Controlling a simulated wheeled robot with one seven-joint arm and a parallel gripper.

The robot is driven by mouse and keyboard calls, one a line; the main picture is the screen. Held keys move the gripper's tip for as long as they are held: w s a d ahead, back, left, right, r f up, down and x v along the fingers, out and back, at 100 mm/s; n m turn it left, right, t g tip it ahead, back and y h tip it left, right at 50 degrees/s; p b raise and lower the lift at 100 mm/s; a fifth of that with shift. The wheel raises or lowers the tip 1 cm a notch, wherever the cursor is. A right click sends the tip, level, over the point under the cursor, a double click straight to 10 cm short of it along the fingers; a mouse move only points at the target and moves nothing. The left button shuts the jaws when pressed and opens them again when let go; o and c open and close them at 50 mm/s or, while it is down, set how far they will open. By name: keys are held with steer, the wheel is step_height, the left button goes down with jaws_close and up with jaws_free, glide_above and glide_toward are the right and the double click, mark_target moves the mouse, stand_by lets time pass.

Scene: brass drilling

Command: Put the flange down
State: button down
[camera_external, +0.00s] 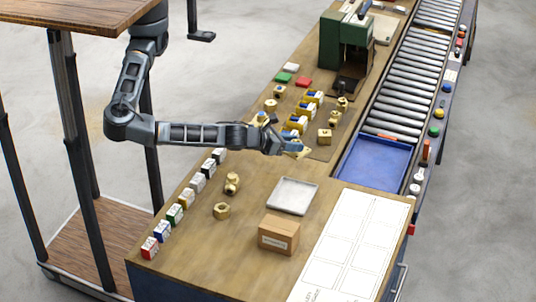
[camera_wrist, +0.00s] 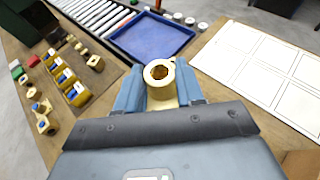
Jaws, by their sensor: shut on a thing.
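My gripper (camera_external: 284,145) reaches in from the left over the workbench, with its blue fingers shut on a brass flange (camera_external: 298,151). In the wrist view my gripper (camera_wrist: 159,88) has a finger on each side of the flange (camera_wrist: 168,89). The flange's round ring with a dark bore faces the camera.
A blue tray (camera_external: 372,163) is to the right, beside the roller conveyor (camera_external: 404,90). A grey metal tray (camera_external: 292,196), a cardboard box (camera_external: 279,234) and a white marked sheet (camera_external: 352,235) are nearer. Brass parts and yellow-blue holders (camera_external: 299,122) stand behind my gripper.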

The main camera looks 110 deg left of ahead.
steer(key=s+d+m+t+h+b, duration=0.1)
steer(key=s+d+m+t+h, duration=0.15)
steer(key=d, duration=1.15)
steer(key=s+d+m+t+h+b, duration=0.1)
steer(key=s+d+m+h, duration=0.2)
steer(key=d, duration=1.1)
steer(key=s+d+m+h, duration=0.4)
steer(key=s+d, duration=1)
steer(key=d, duration=0.4)
steer(key=shift+t, duration=0.45)
steer(key=w+a+f, duration=0.1)
steer(key=w+f, duration=0.2)
steer(key=w+a+f+p, duration=0.1)
steer(key=w+a+f, duration=0.1)
steer(key=w+f, duration=0.1)
steer(key=w+a+f, duration=0.1)
steer(key=w+f, duration=0.3)
steer(key=f, duration=0.1)
steer(key=shift+a+f, duration=0.25)
steer(key=shift+a, duration=0.1)
steer(key=shift+f+p, duration=0.4)
steer(key=shift+f, duration=1.65)
steer(key=shift+f, duration=0.15)
steer(key=c, duration=0.7)
jaws_free()
